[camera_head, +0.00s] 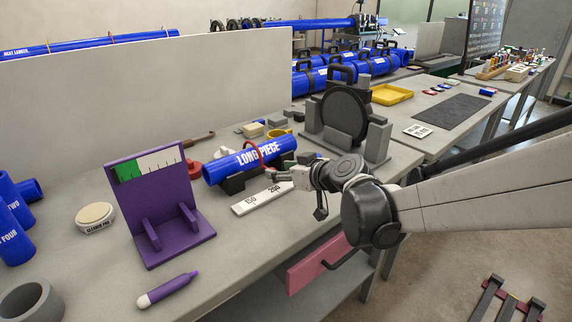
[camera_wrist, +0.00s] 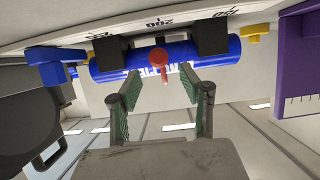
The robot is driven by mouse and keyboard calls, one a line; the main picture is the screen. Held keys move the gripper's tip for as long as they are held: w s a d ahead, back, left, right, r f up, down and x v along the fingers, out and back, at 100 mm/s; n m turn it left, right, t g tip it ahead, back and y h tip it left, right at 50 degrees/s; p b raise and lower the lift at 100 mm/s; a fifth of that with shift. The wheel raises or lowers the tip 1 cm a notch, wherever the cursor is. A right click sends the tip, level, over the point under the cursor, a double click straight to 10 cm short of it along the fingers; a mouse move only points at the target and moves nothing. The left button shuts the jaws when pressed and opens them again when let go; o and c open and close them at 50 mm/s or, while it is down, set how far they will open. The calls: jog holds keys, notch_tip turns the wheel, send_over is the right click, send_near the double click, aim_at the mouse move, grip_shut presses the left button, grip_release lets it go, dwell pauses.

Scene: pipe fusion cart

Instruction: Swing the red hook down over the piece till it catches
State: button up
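The piece is a blue pipe (camera_head: 226,168) marked LONG PIECE, lying on dark supports (camera_head: 233,184) on the bench. A curved red hook (camera_head: 252,147) shows at the pipe's middle in the head view. In the wrist view the blue pipe (camera_wrist: 125,66) spans the top, and the red hook (camera_wrist: 158,57) shows as a round end with a thin stem across it. I cannot tell whether it is caught. My gripper (camera_head: 278,175) is at the near right side of the pipe. In the wrist view my gripper (camera_wrist: 160,73) is open, its fingers apart on either side of the hook, with nothing held.
A white ruler strip (camera_head: 262,198) lies in front of the pipe. A purple stand (camera_head: 176,240) is at left, with a purple marker (camera_head: 167,290) before it. A dark round fixture (camera_head: 340,112) stands behind my gripper. A pink drawer (camera_head: 318,264) is under the bench edge.

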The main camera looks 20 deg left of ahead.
jog(key=v, duration=0.8)
jog(key=shift+d, duration=0.15)
jog(key=s+d+m+h, duration=0.3)
jog(key=s+d, duration=0.4)
jog(key=d, duration=0.4)
jog(key=s+d+f+m+h+p, duration=0.1)
jog(key=s+d+m+h, duration=0.3)
jog(key=s+d, duration=0.3)
jog(key=s+d+f+m+h+p, duration=0.1)
jog(key=s+d+m+h, duration=0.3)
jog(key=d, duration=1.3)
jog(key=s, duration=0.3)
jog(key=shift+s+m, duration=0.2)
jog(key=shift+m, duration=0.1)
